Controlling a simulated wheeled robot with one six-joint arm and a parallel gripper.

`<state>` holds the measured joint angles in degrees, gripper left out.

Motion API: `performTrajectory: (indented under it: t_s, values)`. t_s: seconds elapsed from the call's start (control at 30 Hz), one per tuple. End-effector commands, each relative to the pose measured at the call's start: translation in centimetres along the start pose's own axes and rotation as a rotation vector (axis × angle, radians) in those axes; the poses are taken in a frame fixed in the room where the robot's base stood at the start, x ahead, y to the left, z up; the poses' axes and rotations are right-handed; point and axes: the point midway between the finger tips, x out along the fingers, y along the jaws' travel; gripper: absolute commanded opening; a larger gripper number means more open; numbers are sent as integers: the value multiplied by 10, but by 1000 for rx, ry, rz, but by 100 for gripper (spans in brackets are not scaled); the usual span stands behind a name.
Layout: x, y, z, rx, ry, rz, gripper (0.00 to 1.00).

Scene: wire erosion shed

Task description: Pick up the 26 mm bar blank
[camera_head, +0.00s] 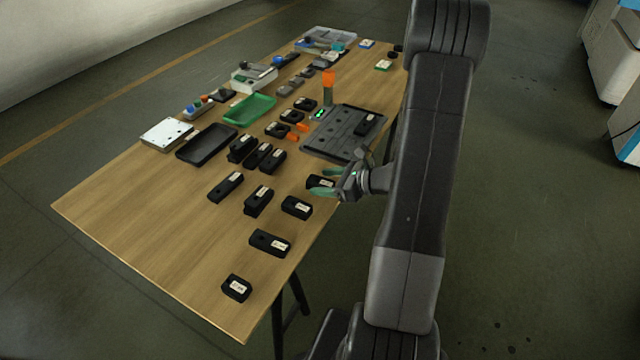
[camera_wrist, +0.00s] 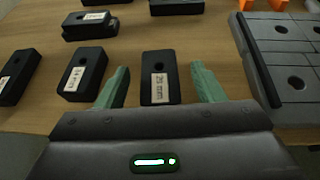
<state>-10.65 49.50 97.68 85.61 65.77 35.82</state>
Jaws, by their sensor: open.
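A black rectangular block (camera_wrist: 155,66) with a hole in its top and a white label lies between the two green fingers in the wrist view. The label seems to read 26 mm, but its second digit is not sharp. In the head view this block (camera_head: 314,181) lies near the table's right edge, partly hidden by a finger. My gripper (camera_head: 322,183) is open, with one finger on each side of the block. In the wrist view the fingers of my gripper (camera_wrist: 160,70) show gaps to the block on both sides.
Another labelled block (camera_wrist: 82,72) lies left of the left finger. A grey plate with holes (camera_wrist: 270,75) lies to the right. Several more black blocks, like one at the near end (camera_head: 236,287), sit on the wooden table (camera_head: 150,230). The table's near left is bare.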

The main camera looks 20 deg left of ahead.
Motion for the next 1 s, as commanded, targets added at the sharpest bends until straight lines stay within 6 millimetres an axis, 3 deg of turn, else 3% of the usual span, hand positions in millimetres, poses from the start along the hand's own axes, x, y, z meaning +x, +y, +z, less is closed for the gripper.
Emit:
performTrajectory:
  t_s: [0.13,0.4,0.7,1.0]
  values:
    - [17,0,0,0,0,1,62]
    - [20,0,0,-1,0,-1,62]
    - [20,0,0,0,0,-1,3]
    - [19,0,2,-2,-2,-1,0]
